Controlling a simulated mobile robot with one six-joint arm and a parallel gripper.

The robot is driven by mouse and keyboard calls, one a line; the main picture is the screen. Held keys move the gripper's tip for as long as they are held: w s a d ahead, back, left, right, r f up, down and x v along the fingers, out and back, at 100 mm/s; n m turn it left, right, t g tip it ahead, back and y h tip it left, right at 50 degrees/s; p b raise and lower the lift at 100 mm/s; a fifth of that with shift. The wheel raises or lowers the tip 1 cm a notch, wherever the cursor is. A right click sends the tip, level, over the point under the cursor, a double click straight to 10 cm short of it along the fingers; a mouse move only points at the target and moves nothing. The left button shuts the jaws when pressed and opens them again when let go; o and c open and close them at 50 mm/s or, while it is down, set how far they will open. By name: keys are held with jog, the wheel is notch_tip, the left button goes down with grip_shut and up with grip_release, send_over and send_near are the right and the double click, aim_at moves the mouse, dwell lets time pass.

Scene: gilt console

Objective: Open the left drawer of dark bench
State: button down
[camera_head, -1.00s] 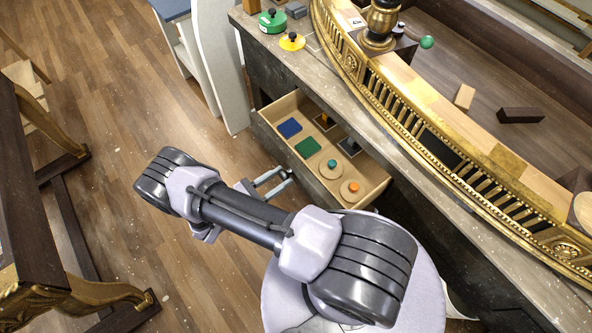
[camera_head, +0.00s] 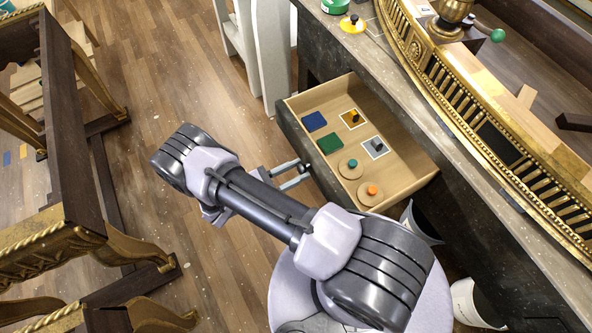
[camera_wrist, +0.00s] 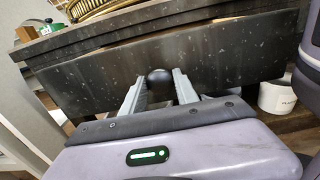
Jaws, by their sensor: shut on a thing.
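The dark bench (camera_head: 441,133) has its drawer (camera_head: 379,112) pulled out, showing a pale wooden inside. In the drawer lie a blue square (camera_head: 315,121), a green square (camera_head: 330,143), small knobbed pieces and two round wooden discs with a teal and an orange knob. My gripper (camera_head: 304,173) is at the outside of the dark drawer front. In the wrist view, the drawer front (camera_wrist: 225,50) fills the middle, and my gripper's two grey fingers are closed around its round black knob (camera_wrist: 159,77).
A gilt railing (camera_head: 470,100) runs along the bench top. A yellow knobbed disc (camera_head: 352,23) sits on the top. A white panel (camera_head: 271,55) stands left of the drawer. A dark and gilt console (camera_head: 75,150) stands at the left, with bare wooden floor between.

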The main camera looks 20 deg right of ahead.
jog(key=c, duration=0.9)
grip_release()
jog(key=shift+a, duration=0.1)
jog(key=a, duration=0.5)
jog(key=s+a, duration=0.1)
jog(key=a, duration=1.1)
jog(key=shift+s+a, duration=0.1)
jog(key=shift+s, duration=0.1)
